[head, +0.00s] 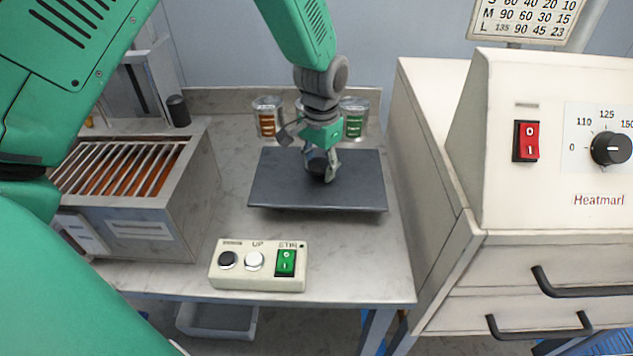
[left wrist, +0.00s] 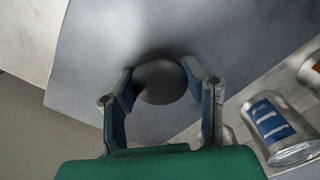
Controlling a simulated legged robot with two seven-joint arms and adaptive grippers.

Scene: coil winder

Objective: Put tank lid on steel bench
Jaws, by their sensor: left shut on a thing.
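The tank lid (head: 270,180) is a flat dark grey rectangular plate with a round dark knob. It is over the steel bench (head: 370,260), between the open tank and the white cabinet. I cannot tell whether it touches the bench. My left gripper (head: 322,172) is at the middle of the lid, shut on its knob. In the left wrist view the two fingers (left wrist: 160,88) sit on both sides of the knob, with the lid (left wrist: 100,50) spread beyond. My right gripper is not in view.
The open tank (head: 190,205) with rods across its top stands at the left of the bench. A control box (head: 250,281) with buttons is at the front edge. Several cans (head: 268,118) stand behind the lid. The white Heatmarl cabinet (head: 500,180) rises close on the right.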

